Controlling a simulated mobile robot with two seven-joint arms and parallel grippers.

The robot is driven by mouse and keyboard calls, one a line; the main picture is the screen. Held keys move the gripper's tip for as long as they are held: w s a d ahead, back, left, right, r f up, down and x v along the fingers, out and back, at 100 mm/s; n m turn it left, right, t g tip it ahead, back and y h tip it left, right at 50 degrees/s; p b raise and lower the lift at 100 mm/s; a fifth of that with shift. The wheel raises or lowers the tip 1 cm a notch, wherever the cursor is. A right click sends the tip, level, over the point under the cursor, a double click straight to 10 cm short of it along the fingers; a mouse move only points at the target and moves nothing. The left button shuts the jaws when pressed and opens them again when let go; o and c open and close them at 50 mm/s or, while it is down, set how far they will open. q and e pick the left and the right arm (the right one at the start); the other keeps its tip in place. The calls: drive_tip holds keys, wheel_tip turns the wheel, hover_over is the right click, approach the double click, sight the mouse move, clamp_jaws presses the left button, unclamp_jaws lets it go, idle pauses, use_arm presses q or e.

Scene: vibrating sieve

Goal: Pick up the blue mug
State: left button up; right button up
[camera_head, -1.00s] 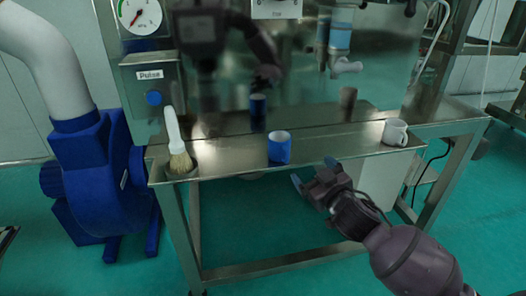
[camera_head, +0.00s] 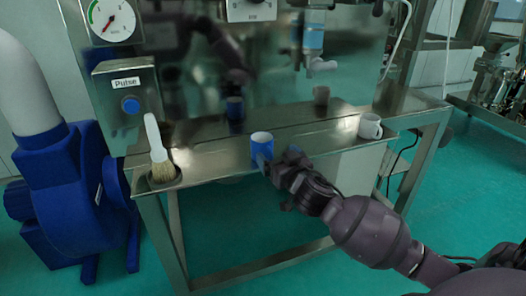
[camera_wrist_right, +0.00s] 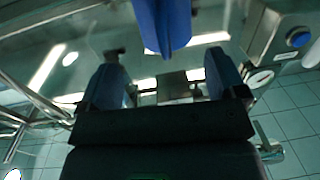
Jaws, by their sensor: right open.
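The blue mug (camera_head: 261,147) stands upright on the steel ledge near its front edge in the head view. Its inside is pale. My right gripper (camera_head: 272,162) is at the mug's front right side, with its fingers close to it and partly covering its lower part. In the right wrist view the fingers of the gripper (camera_wrist_right: 165,85) are spread apart with nothing between them. A blue shape, likely the mug (camera_wrist_right: 165,22), shows at the top of that view beyond the fingertips. I cannot tell whether the gripper touches it. My left gripper is not in view.
A white mug (camera_head: 370,127) stands to the right on the steel ledge (camera_head: 215,158). A brush (camera_head: 158,150) with a white handle sits at the ledge's left end. The polished machine panel behind shows reflections. A blue blower (camera_head: 70,190) stands at the left.

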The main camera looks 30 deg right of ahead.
sight(265, 151)
drive_tip(key=w, duration=0.4)
drive_tip(key=shift+w+f, duration=0.15)
drive_tip(key=shift+f, duration=0.05)
drive_tip(key=shift+w, duration=0.55)
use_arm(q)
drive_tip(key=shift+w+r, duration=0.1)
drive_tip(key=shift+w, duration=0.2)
use_arm(e)
drive_tip(key=c, duration=1)
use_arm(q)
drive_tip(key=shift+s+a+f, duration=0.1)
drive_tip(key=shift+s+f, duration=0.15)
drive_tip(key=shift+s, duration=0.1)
